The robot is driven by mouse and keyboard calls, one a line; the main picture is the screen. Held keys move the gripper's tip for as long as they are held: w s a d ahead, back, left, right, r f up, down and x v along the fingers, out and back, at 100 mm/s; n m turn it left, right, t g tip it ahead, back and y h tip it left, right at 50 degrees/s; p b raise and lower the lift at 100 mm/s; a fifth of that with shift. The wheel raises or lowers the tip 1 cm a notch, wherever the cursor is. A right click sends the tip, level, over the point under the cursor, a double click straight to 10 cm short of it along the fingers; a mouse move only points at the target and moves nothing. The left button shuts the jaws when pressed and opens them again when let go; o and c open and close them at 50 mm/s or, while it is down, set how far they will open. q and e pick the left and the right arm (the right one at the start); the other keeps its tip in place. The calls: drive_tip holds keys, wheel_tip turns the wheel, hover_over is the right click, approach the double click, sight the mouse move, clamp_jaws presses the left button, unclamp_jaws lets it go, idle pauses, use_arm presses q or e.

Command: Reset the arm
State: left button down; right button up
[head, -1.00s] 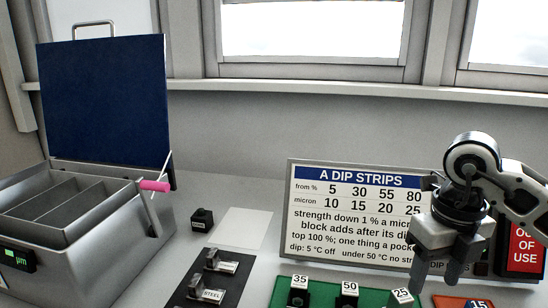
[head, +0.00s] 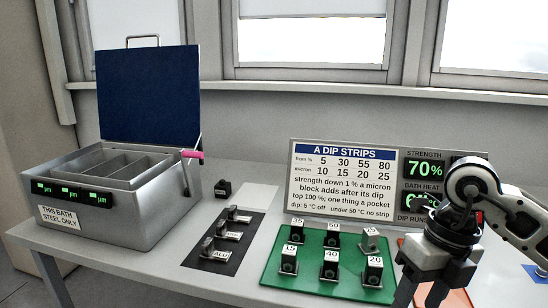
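My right gripper (head: 421,296) hangs down from the arm at the right of the head view, fingers pointing down over the right end of the table, just right of the green mat (head: 310,285). Its two fingers stand apart and nothing shows between them; an orange surface (head: 458,299) shows behind and beside them. The arm covers part of the sign panel's (head: 340,188) right end. My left gripper and arm are not in view.
A steel bath (head: 130,225) with open blue lid (head: 150,95) stands at the left. A dark strip (head: 205,265) holds several labelled blocks. Numbered black blocks, such as the 40 block (head: 329,272), stand on the green mat. A white sheet (head: 257,197) lies behind.

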drive_tip(key=s+a+f+g+y, duration=0.1)
drive_tip(key=s+a+y, duration=0.15)
drive_tip(key=a, duration=0.25)
drive_tip(key=s+a+f+n+g+y, duration=0.1)
drive_tip(key=a+y, duration=0.2)
drive_tip(key=a, duration=0.1)
drive_tip(key=s+a+g+y, duration=0.1)
drive_tip(key=a+y, duration=0.2)
drive_tip(key=a, duration=0.2)
drive_tip(key=a+r+m+t+y, duration=0.55)
drive_tip(key=m+y, duration=0.25)
drive_tip(key=y, duration=0.3)
drive_tip(key=w+d+f+m+t+h, duration=0.35)
drive_tip(key=f+m+t+h, duration=0.35)
drive_tip(key=m, duration=0.4)
drive_tip(key=w+d+f+m+t+h, duration=0.2)
drive_tip(key=d+f+m+t+h, duration=0.25)
drive_tip(key=m+t, duration=0.45)
drive_tip(key=s+d+f+m+g+h, duration=0.2)
drive_tip(key=s+f, duration=0.4)
drive_tip(key=f, duration=0.3)
drive_tip(key=s+d+f+m+g+h, duration=0.2)
drive_tip(key=s+f+m+g+h, duration=0.3)
drive_tip(key=f, duration=0.5)
drive_tip(key=shift+s+d+f+m+g, duration=0.25)
drive_tip(key=shift+s+m+g, duration=0.35)
drive_tip(key=shift+m, duration=0.5)
